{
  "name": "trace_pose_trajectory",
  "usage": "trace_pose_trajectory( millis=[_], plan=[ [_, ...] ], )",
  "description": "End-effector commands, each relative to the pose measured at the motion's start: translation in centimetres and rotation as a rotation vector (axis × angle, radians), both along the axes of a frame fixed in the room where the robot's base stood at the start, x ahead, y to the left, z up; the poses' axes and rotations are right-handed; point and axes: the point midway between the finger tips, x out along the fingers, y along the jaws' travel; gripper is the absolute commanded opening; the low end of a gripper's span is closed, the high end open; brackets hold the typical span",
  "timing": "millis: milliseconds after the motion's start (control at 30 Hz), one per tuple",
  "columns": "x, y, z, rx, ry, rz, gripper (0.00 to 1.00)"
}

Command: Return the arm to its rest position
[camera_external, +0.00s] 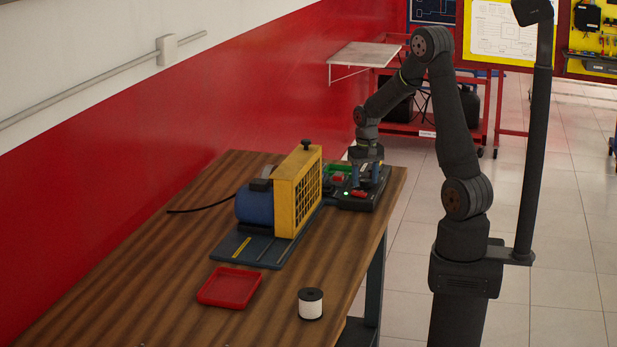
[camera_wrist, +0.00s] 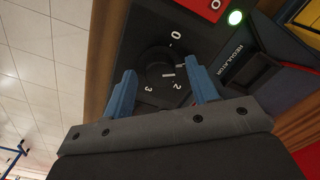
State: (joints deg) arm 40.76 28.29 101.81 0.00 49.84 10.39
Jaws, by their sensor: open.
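My gripper (camera_external: 366,172) is over the control box (camera_external: 350,203) at the far end of the wooden table. In the wrist view, my gripper (camera_wrist: 162,88) shows two blue fingers apart, one on each side of a black rotary knob (camera_wrist: 163,70). The knob sits on a dial marked 0, 2 and 3. I cannot tell whether the fingers touch it. The panel beside it reads REGULATOR, with a lit green lamp (camera_wrist: 235,18) and part of a red switch (camera_wrist: 205,6). My arm reaches over the box from its stand at the right.
A blue motor (camera_external: 255,205) with a yellow mesh guard (camera_external: 297,190) stands close left of the box. A wall shelf (camera_external: 362,54) is behind my arm.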

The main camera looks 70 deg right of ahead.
Motion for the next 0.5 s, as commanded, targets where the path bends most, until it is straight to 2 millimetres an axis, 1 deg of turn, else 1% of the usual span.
trace_pose_trajectory(
  millis=[500],
  plan=[
    [0.0,0.0,0.02,0.0,0.001,0.426,0.53]
  ],
)
